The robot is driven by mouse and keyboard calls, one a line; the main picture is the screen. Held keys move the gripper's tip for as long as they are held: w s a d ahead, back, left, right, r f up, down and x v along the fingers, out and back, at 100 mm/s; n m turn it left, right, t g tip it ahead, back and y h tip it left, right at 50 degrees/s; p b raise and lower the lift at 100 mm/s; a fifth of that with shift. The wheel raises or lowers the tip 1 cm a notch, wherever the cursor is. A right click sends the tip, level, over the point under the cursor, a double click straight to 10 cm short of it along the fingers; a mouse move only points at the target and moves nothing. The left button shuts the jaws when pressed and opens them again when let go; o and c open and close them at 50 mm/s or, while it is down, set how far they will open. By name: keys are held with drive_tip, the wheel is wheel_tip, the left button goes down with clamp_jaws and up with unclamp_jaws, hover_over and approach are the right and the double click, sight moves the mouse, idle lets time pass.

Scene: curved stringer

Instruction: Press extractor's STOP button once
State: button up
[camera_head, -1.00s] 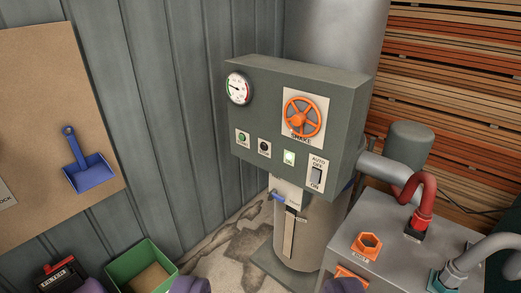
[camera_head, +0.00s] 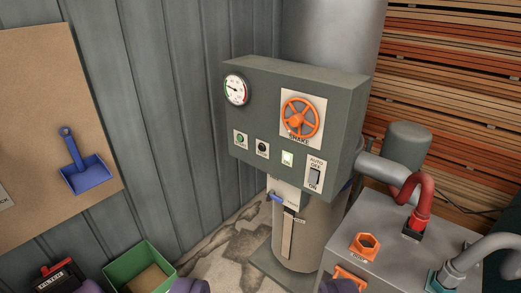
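The extractor is a grey-green control box (camera_head: 292,118) on a cylindrical body, in the middle of the view. Its front has a green button (camera_head: 241,139) at lower left, a dark round button (camera_head: 262,148) right of it, and a lit pale-green lamp (camera_head: 288,158). The small labels under the buttons are too blurred to read, so I cannot tell which is STOP. Only rounded purple-grey tips of my gripper (camera_head: 264,286) show at the bottom edge, set well apart with nothing seen between them. They are well short of the panel.
A grey machine (camera_head: 390,245) with a red hose (camera_head: 418,195) stands at right. A green bin (camera_head: 138,268) and blue dustpan (camera_head: 85,172) are at left.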

clamp_jaws()
idle(1.5)
